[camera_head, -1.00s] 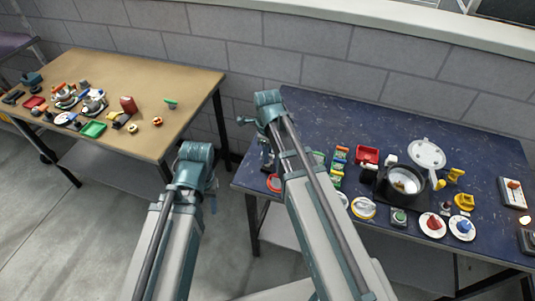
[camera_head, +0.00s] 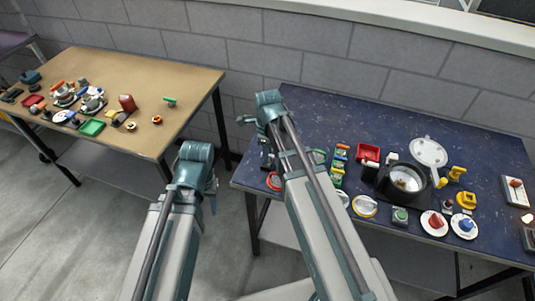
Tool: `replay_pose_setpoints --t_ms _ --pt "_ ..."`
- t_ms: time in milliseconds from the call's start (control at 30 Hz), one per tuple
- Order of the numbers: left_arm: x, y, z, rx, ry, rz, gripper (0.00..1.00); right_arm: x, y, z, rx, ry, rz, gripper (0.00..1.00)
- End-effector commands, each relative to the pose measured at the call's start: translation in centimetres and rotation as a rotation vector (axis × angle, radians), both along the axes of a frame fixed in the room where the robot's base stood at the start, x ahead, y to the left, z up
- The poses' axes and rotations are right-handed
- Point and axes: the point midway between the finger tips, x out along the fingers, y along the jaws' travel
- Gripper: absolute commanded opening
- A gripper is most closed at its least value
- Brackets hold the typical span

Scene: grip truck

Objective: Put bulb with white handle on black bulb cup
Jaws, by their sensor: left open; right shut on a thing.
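My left arm (camera_head: 194,165) and my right arm (camera_head: 270,105) rise from below with their elbows uppermost. The jaws of both grippers are hidden behind the arms, so I see neither what they hold nor where they are. A small pale and reddish piece (camera_head: 527,217) shows at the right edge of the blue table, above a dark block (camera_head: 528,238) cut by the frame. I cannot tell whether these are the white-handled bulb and the black bulb cup.
The dark blue table (camera_head: 330,112) holds a black pot (camera_head: 381,183), a round white lid (camera_head: 428,151), a red tray (camera_head: 368,153) and two white saucers. Its far side is clear. A tan table (camera_head: 185,85) at the left holds several small parts.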

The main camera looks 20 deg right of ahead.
Motion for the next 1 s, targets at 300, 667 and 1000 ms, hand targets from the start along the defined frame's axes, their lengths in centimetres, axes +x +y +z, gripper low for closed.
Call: replay_pose_setpoints --t_ms 300,667,1000 --pt "0.00 0.00 -0.12 0.000 0.000 0.000 0.50 0.00 0.00 -0.12 0.000 0.000 0.000 0.00" --pt "0.00 0.00 -0.29 0.000 0.000 0.000 0.50 0.00 0.00 -0.30 0.000 0.000 0.000 0.00" --pt "0.00 0.00 -0.50 0.000 0.000 0.000 0.50 0.00 0.00 -0.51 0.000 0.000 0.000 0.41"
